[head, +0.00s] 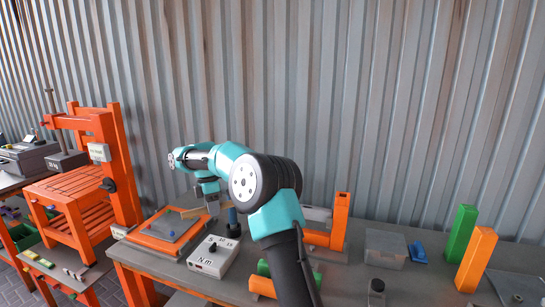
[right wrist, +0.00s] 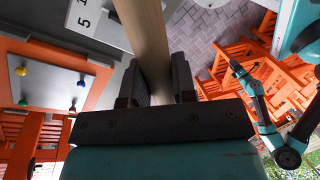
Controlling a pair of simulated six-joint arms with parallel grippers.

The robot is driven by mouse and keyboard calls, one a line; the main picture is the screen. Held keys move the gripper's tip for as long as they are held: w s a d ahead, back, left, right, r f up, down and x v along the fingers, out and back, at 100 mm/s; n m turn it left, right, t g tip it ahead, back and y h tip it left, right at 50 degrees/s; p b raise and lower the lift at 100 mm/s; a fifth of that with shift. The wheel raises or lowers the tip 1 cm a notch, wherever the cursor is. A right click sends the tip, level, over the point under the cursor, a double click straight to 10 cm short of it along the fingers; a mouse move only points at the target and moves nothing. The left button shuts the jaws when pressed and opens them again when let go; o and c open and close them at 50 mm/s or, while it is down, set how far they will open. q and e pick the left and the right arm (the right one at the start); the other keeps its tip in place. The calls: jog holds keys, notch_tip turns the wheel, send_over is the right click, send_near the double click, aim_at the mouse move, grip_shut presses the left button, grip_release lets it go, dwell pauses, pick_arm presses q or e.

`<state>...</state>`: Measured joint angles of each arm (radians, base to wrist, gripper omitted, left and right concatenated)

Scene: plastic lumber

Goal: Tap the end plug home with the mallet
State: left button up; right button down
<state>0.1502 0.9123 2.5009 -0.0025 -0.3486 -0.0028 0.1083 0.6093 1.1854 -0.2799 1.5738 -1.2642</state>
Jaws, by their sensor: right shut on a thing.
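My right gripper (head: 212,208) hangs low over the left part of the table. In the right wrist view its jaws (right wrist: 158,85) are shut on the pale wooden mallet handle (right wrist: 147,38), which runs out of the top of the picture. The mallet head is not clearly seen. A teal and black arm stands at the right of the wrist view, apparently my left one; its gripper (right wrist: 237,68) is too small to read. I cannot make out the end plug for certain. An orange upright profile (head: 341,222) stands behind my right arm, which partly hides its surroundings.
A grey plate in an orange frame (head: 152,244) lies left of a white box marked Nm (head: 208,262). Green (head: 460,233) and orange (head: 475,260) profiles stand at the right. A small blue piece (head: 418,251) lies beside a grey box (head: 385,248).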

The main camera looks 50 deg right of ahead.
jog(key=s+d+r+n, duration=0.1)
jog(key=d+r+n, duration=0.1)
jog(key=d, duration=0.1)
jog(key=s+d+r+n+h, duration=0.1)
jog(key=d+r+n, duration=0.1)
jog(key=d+r, duration=0.1)
jog(key=s+d+r+n+h, duration=0.1)
jog(key=d+r+n, duration=0.2)
jog(key=d, duration=0.2)
jog(key=shift+s+r, duration=0.25)
jog(key=shift+s, duration=0.15)
jog(key=s+d+r+n+h, duration=0.1)
jog(key=s+d+r+n, duration=0.5)
jog(key=d+r, duration=0.1)
jog(key=shift+d+r+t, duration=0.25)
jog(key=shift+d+t, duration=0.1)
jog(key=shift+t, duration=0.05)
jog(key=shift+f, duration=0.1)
jog(key=shift+f, duration=2.7)
jog(key=shift+f, duration=2)
